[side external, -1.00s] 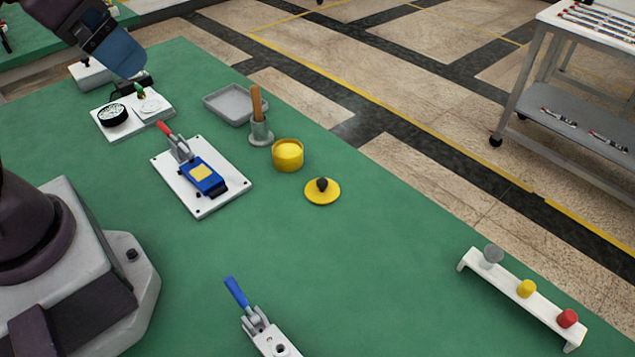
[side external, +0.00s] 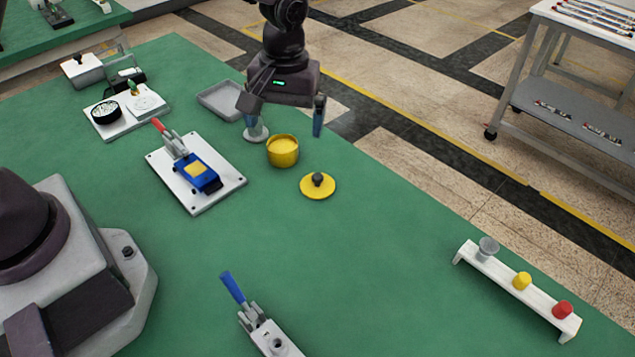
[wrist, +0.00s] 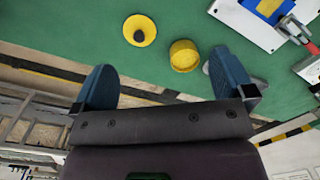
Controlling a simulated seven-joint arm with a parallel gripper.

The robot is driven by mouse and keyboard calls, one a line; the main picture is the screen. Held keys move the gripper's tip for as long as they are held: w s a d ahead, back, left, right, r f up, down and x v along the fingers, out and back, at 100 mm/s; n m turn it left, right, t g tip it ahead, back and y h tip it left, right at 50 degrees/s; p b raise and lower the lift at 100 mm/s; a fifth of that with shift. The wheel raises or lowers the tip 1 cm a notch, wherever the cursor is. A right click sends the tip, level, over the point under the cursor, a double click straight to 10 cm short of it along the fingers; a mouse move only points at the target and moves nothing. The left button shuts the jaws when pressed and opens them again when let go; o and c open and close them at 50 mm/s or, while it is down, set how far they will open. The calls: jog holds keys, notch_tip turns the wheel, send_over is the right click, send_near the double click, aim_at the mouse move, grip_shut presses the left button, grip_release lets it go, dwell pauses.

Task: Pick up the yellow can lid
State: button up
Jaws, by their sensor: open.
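The yellow can lid (side external: 318,190) lies flat on the green table, with a dark knob on top. It also shows in the wrist view (wrist: 148,28), beyond the fingertips. The open yellow can (side external: 283,155) stands just behind and left of the lid, with yellow contents; it shows in the wrist view (wrist: 184,62) too. My gripper (side external: 285,128) is open and empty, with blue fingers spread. It hangs above the table over the can area, behind and left of the lid.
A grey tray (side external: 215,101) lies behind my gripper. A white plate with a blue clamped block (side external: 199,175) is left of the can. A white rack (side external: 490,272) with coloured caps stands front right. A blue-handled clamp (side external: 262,332) is in front. The table between is clear.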

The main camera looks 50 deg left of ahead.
aim_at(318, 175)
jog(key=w+f+n, duration=0.2)
jog(key=f+n, duration=0.1)
jog(key=f, duration=0.1)
jog(key=w+d+f+n, duration=0.1)
jog(key=w+f+n, duration=0.1)
jog(key=f, duration=0.1)
jog(key=w+f+n, duration=0.2)
jog(key=f+n, duration=0.1)
jog(key=f, duration=0.1)
jog(key=shift+w+d+f+n+t, duration=0.15)
jog(key=shift+d+f+n+t, duration=0.15)
jog(key=shift+d+t, duration=0.1)
jog(key=f, duration=0.5)
jog(key=shift+s+a+f, duration=0.1)
jog(key=shift+s+a, duration=0.15)
jog(key=shift+a, duration=0.05)
jog(key=c, duration=1)
